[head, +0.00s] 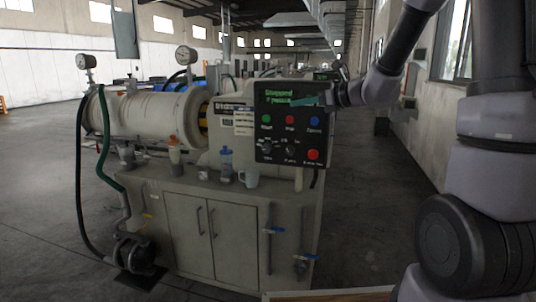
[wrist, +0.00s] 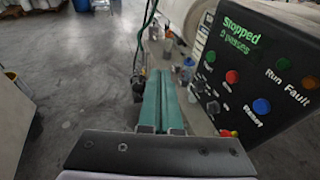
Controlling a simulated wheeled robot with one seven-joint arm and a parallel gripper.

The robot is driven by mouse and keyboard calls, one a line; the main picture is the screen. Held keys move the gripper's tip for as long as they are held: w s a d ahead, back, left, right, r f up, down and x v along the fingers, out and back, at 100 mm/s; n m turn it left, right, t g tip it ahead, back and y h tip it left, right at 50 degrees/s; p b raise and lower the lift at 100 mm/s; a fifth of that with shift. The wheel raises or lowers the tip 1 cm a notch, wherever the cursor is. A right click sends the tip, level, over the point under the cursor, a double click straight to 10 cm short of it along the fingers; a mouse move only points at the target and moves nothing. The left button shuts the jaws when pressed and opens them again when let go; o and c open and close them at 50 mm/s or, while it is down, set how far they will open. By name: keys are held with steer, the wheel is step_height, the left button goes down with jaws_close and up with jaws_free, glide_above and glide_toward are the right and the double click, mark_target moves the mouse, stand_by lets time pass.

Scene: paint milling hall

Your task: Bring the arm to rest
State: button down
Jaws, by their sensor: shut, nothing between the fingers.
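My gripper (head: 298,102) is at the end of my arm, which reaches in from the right in the head view. Its teal fingers lie in front of the black control panel (head: 268,134) and point left across it. In the wrist view the two fingers (wrist: 160,74) lie side by side, shut, with nothing between them. The panel (wrist: 242,58) is to their right there, with green text reading "Stopped" and a line about passes. I cannot tell whether the fingers touch the panel.
The mill's pale cylinder (head: 150,112) sits on a grey cabinet (head: 180,222). A bottle (head: 226,165) and a mug (head: 250,178) stand on its top. Blue-handled valves (head: 272,231) stick out from its right end. A wall with windows runs along the right; the left floor (head: 35,190) is open.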

steer(key=s+d+r+n+g+h, duration=0.1)
steer(key=s+n+g+h, duration=0.1)
steer(key=s+n, duration=0.6)
steer(key=s+d+r+n+g+h, duration=0.1)
steer(key=s+r+n+g, duration=0.1)
steer(key=s+n, duration=0.5)
steer(key=s+d+n+t+h, duration=0.1)
steer(key=s+d+n+h, duration=0.5)
steer(key=s+d, duration=0.4)
steer(key=shift+s+d+r+n+t+h, duration=0.2)
steer(key=shift+s+d+n+t+h, duration=0.1)
steer(key=shift+s+d+h, duration=0.15)
